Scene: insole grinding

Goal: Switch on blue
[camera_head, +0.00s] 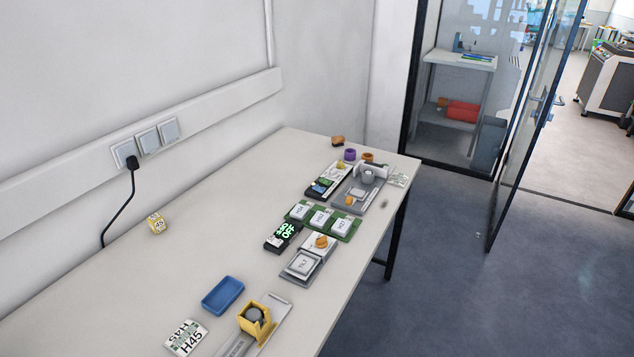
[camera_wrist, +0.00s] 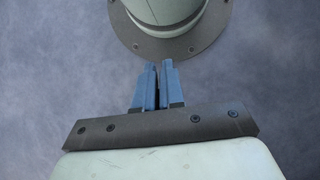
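My gripper (camera_wrist: 158,66) shows in the wrist view with its two blue fingers close together, with only a thin dark gap and nothing held. It is not in the head view. A black unit with a green display reading "#80 OFF" (camera_head: 283,236) sits mid-table. Another black unit with a small blue and green display (camera_head: 322,186) stands further back; its text is too small to read. Orange knobs show on a front grey-white unit (camera_head: 320,241) and on a back grey machine (camera_head: 350,200). I cannot tell which control is the blue one.
A green board (camera_head: 300,222) with white labelled blocks lies mid-table. A blue tray (camera_head: 222,295), a yellow holder (camera_head: 256,320) and an H45 card (camera_head: 186,338) are in front. A cube (camera_head: 156,223) lies left. The left tabletop is mostly clear. A wall plug (camera_head: 132,162) has a black cable.

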